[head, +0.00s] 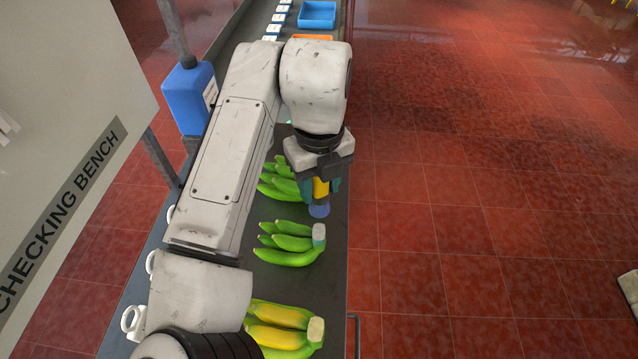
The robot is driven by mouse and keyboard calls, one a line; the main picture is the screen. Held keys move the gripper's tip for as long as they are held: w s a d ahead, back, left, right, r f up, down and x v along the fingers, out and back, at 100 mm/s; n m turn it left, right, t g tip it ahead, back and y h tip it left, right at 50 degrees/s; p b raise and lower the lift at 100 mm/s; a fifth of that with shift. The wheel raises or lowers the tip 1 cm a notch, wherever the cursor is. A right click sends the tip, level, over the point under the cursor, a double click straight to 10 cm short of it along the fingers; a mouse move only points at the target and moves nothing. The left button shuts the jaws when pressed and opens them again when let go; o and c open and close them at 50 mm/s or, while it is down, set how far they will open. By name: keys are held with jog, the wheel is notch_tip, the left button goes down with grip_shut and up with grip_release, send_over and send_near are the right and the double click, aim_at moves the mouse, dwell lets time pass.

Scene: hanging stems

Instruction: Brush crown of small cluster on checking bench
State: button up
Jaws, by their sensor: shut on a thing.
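My gripper (321,187) has teal fingers shut on a yellow tool with a blue lower end (319,210), which looks like a brush pointing down. The near cluster (280,328) is partly yellow. The far cluster (278,181) is partly hidden by my arm and gripper. The middle one looks smaller than the near one.
A blue jug (189,97) stands at the bench's left side. Small white cards (279,18), a blue tray (317,14) and an orange item (313,38) are at the far end. A "CHECKING BENCH" sign (60,190) is at left. Red tiled floor (480,200) lies right.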

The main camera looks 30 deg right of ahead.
aim_at(318, 216)
jog(key=shift+s+a+f+b, duration=0.15)
jog(key=shift+f+b, duration=1)
jog(key=shift+f, duration=0.4)
jog(key=shift+s+a+f+b, duration=0.1)
jog(key=shift+s+f+b, duration=0.05)
jog(key=shift+f+b, duration=1.2)
jog(key=shift+f, duration=0.8)
jog(key=shift+s, duration=0.1)
jog(key=shift+s+a+r+b, duration=0.1)
jog(key=shift+s+a+b, duration=0.2)
jog(key=shift+s, duration=0.05)
jog(key=shift+w+d, duration=0.6)
jog(key=shift+w, duration=0.3)
jog(key=shift+s+a, duration=0.6)
jog(key=shift+s, duration=0.3)
jog(key=shift+w+d, duration=0.6)
jog(key=shift+w, duration=0.3)
